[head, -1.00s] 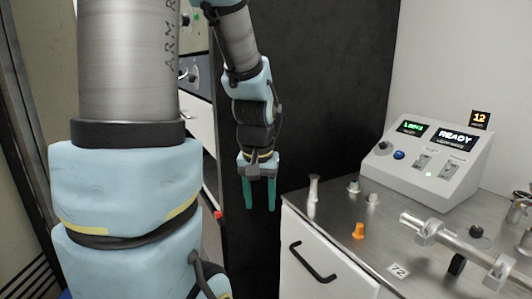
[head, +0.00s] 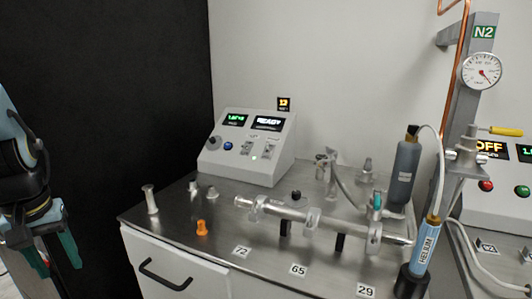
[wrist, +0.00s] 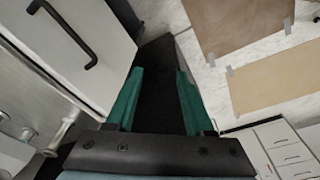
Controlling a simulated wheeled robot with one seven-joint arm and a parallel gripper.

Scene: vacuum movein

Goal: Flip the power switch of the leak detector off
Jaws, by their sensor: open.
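The leak detector looks to be the grey sloped console (head: 225,170) on the steel bench top in the head view. It has two lit displays, one reading READY, a black knob, a blue button and a small green light. Two switches, a left switch (head: 247,149) and a right switch (head: 271,148), sit on its sloped face. I cannot read their labels or tell their positions. My gripper (head: 53,258) is at the left edge, open and empty, off the bench and well away from the console. Its teal fingers also show in the wrist view (wrist: 160,82).
The bench (head: 200,220) holds an orange cap (head: 202,228), small metal fittings, a horizontal metal tube (head: 285,210) and a helium bottle (head: 426,245). Another console (head: 500,200) reading OFF stands at right. A drawer handle (head: 165,275) sticks out in front. A black panel (head: 110,100) stands behind.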

